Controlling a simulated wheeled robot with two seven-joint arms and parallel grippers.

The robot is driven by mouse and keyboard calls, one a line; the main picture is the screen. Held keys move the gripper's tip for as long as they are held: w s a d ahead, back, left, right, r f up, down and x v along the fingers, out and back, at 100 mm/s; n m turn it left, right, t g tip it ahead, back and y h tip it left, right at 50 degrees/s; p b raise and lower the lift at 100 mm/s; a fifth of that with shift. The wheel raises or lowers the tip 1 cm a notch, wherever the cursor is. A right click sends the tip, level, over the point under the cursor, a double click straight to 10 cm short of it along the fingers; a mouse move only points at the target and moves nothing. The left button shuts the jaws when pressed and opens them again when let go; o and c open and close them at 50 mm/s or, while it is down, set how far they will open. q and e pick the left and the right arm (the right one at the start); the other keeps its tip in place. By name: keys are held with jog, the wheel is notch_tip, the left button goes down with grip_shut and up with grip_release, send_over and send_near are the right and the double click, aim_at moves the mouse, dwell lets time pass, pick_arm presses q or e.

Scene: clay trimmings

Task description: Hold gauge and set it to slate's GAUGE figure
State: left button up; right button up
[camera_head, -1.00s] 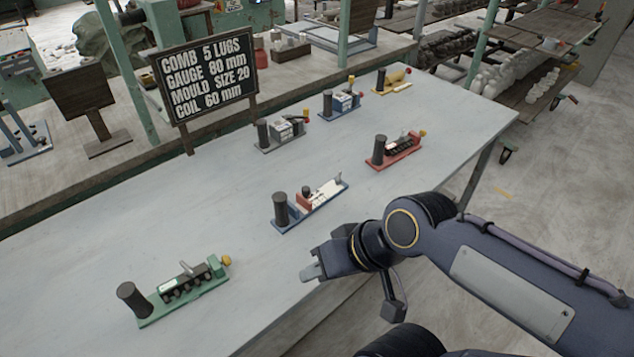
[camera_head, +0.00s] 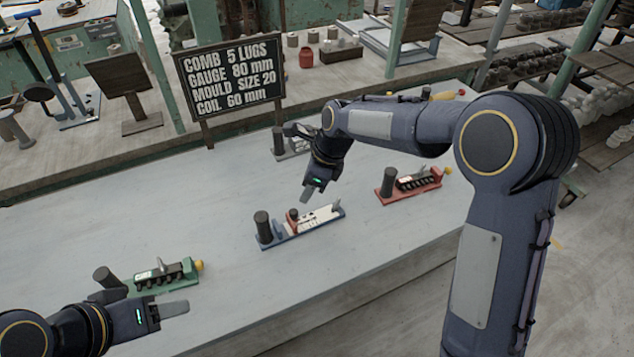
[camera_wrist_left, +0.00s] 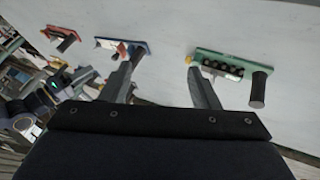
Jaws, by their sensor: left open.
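The slate (camera_head: 230,78) stands behind the table and reads COMB 5 LUGS, GAUGE 80 mm, MOULD SIZE 20, COIL 60 mm. The likely gauge (camera_head: 318,219) lies mid-table: a blue base, a dark upright handle at its left end, a red slider and a pale scale strip. Its marks are too small to read. It also shows in the left wrist view (camera_wrist_left: 122,46). My right gripper (camera_head: 314,191) hangs just behind and above the gauge; its jaw gap is unclear. My left gripper (camera_head: 172,310) is open and empty near the table's front edge, apart from the gauge.
A green-based tool (camera_head: 170,276) with a row of dark lugs is beside my left gripper. A red-based tool (camera_head: 412,186) stands right of the gauge. A grey tool (camera_head: 290,146) is partly hidden behind my right arm. Bare tabletop (camera_head: 100,215) lies to the left.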

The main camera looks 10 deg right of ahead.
pick_arm(q)
jog(key=m+g+y, duration=0.4)
jog(key=m+g, duration=0.2)
jog(key=m, duration=0.4)
send_over(264, 226)
jog(key=w, duration=0.2)
jog(key=f, duration=1)
jog(key=shift+s+a+f, duration=0.2)
jog(key=shift+a+f, duration=0.05)
jog(key=shift+f, duration=0.05)
jog(key=shift+w+d+f, duration=0.1)
jog(key=shift+d+f, duration=0.05)
jog(key=shift+f, duration=0.15)
jog(key=shift+m, duration=0.3)
notch_tip(264, 226, down, 8)
jog(key=shift+r, duration=0.25)
